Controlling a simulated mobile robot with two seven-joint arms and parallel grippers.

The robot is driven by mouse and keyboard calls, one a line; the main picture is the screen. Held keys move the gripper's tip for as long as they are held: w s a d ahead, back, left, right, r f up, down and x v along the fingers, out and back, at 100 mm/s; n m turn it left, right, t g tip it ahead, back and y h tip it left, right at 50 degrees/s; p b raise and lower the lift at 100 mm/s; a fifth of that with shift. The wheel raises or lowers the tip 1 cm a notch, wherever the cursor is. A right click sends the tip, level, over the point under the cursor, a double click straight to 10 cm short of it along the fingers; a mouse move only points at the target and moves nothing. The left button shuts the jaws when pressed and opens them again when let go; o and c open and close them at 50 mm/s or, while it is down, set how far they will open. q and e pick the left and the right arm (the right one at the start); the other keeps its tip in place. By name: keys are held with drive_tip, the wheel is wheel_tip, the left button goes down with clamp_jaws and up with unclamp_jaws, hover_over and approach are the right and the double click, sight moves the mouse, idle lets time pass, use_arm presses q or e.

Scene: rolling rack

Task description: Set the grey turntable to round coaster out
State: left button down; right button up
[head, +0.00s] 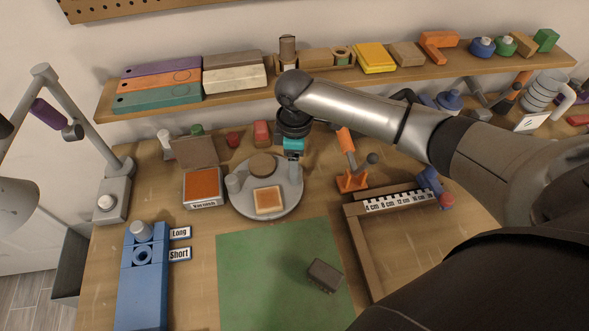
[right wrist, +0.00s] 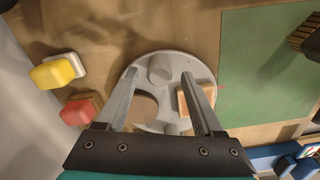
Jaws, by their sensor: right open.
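The grey turntable (head: 244,203) is a round disc on the wooden bench. A brown round coaster (head: 263,164) lies at its back and a pale-edged square coaster (head: 267,200) with an orange-tan top at its front. A grey post (head: 233,184) stands at its left edge. My right gripper (head: 294,165) hangs over the turntable's back right. In the right wrist view the turntable (right wrist: 178,62) lies beyond my open, empty fingers (right wrist: 161,74). The round coaster (right wrist: 144,107) shows between them; the square coaster (right wrist: 184,103) is partly hidden by one finger. My left gripper is not in view.
An open tin (head: 203,204) labelled Varnish stands left of the turntable. An orange clamp-like tool (head: 351,180) and a wooden frame with a scale (head: 362,250) are at its right. A loaded shelf (head: 225,98) runs behind.

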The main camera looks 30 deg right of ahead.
drive_tip(key=shift+f, duration=1.2)
drive_tip(key=shift+w, duration=0.1)
clamp_jaws()
idle(0.5)
